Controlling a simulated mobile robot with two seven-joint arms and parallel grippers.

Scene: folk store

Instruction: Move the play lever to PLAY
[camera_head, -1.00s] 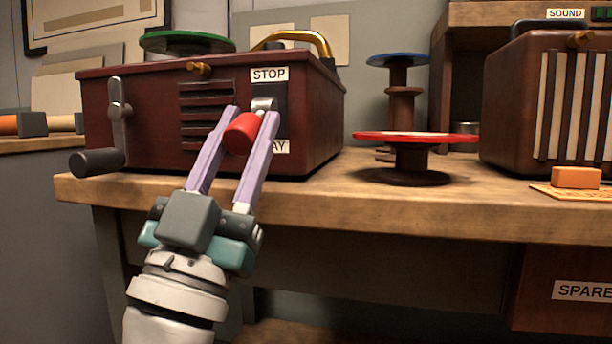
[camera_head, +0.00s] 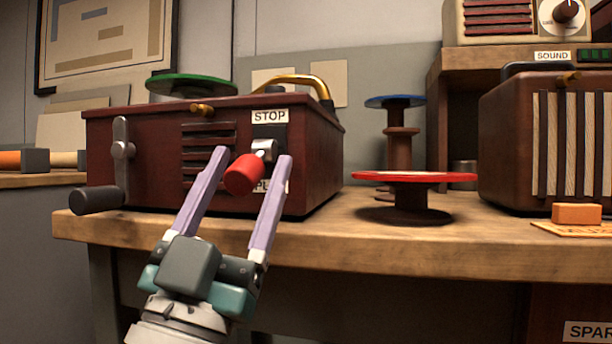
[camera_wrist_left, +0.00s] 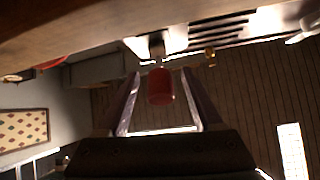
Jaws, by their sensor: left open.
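The play lever is a metal shaft (camera_head: 264,149) with a red knob (camera_head: 243,175) on the front of a dark red box (camera_head: 315,160). The shaft leaves a dark slot plate just below the STOP label (camera_head: 269,116). The knob points out and down, near the level of the PLAY label, which is partly hidden by a finger. My left gripper (camera_head: 254,154) is open, one finger on each side of the knob, with visible gaps. In the left wrist view the knob (camera_wrist_left: 160,87) sits between the spread fingers. My right gripper is not in view.
A crank (camera_head: 121,150) with a dark handle sticks out at the box's left. A red-topped reel (camera_head: 414,178) stands on the wooden bench (camera_head: 330,232) to the right, before a blue-topped one (camera_head: 395,102). A brown speaker box (camera_head: 510,140) is further right.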

